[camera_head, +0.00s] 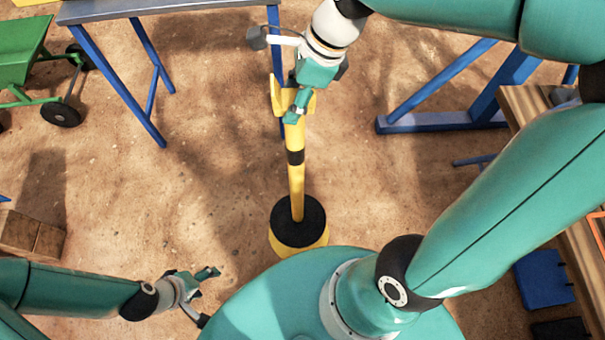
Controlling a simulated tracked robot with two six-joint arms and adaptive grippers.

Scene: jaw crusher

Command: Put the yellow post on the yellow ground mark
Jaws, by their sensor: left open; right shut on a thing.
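The yellow post (297,185) stands about upright in the middle of the view, with a black band and a round base with a black top (298,221). A yellow rim shows along the base's near side; I cannot tell whether it is the base's own side or the ground mark. No separate yellow ground mark is visible. My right gripper (298,102) is shut on the post near its top. My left gripper (207,296) is open and empty at lower left, apart from the post.
A blue-legged table (140,10) stands at the top left, beside a green cart (20,55). Wooden blocks (30,235) lie at left. Blue frame legs (440,122), a wooden bench (525,105) and a blue bin (543,279) are at right. Bare ground lies left of the post.

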